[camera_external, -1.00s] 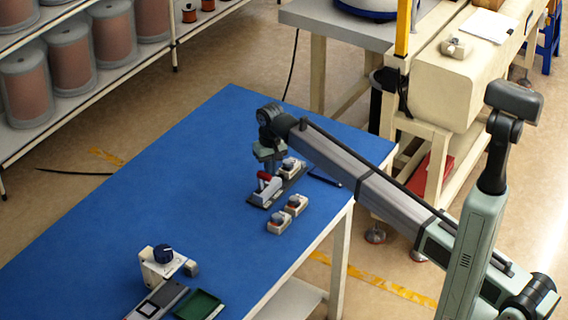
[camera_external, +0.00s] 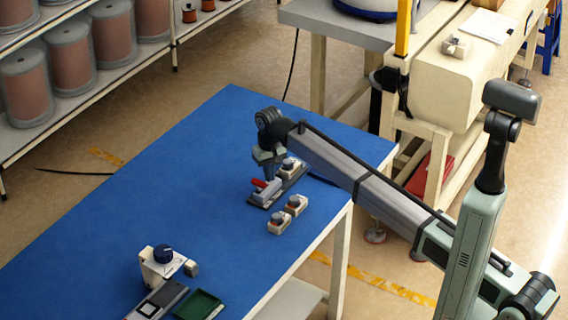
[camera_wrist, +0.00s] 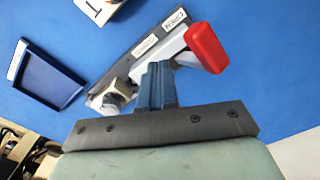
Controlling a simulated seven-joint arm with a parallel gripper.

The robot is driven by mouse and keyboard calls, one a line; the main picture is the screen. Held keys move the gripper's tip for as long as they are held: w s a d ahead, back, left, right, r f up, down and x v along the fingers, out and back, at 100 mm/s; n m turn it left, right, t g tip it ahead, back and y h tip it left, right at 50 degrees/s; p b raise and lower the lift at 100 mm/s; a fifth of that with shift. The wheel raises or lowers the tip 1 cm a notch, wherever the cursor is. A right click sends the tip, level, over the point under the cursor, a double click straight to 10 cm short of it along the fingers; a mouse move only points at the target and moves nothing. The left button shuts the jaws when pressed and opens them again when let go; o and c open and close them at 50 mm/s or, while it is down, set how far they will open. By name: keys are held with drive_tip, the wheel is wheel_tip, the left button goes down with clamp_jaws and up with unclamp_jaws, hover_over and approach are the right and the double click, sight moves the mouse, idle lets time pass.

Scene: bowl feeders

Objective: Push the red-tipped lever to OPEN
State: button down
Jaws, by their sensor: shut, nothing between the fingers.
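The red-tipped lever stands on a dark base plate (camera_wrist: 140,55) on the blue table. Its red tip (camera_external: 259,184) leans to the lower left, and in the wrist view the tip (camera_wrist: 206,47) lies close to the OPEN label (camera_wrist: 176,20). A second label on the plate is too small to read. My gripper (camera_external: 268,172) is over the base plate, just behind the red tip. In the wrist view the shut, empty fingers (camera_wrist: 157,77) are beside the grey lever arm; they seem to touch it, but I cannot tell for sure.
Two small knobbed units (camera_external: 277,223) (camera_external: 296,206) sit right in front of the plate. A dark blue tray (camera_wrist: 47,80) lies near the plate. A blue-knobbed device (camera_external: 163,256) and a green tray (camera_external: 199,305) are at the near end. The table's left side is clear.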

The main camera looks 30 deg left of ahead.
wheel_tip(320, 180, up, 8)
idle(1.0)
drive_tip(key=shift+f, duration=0.1)
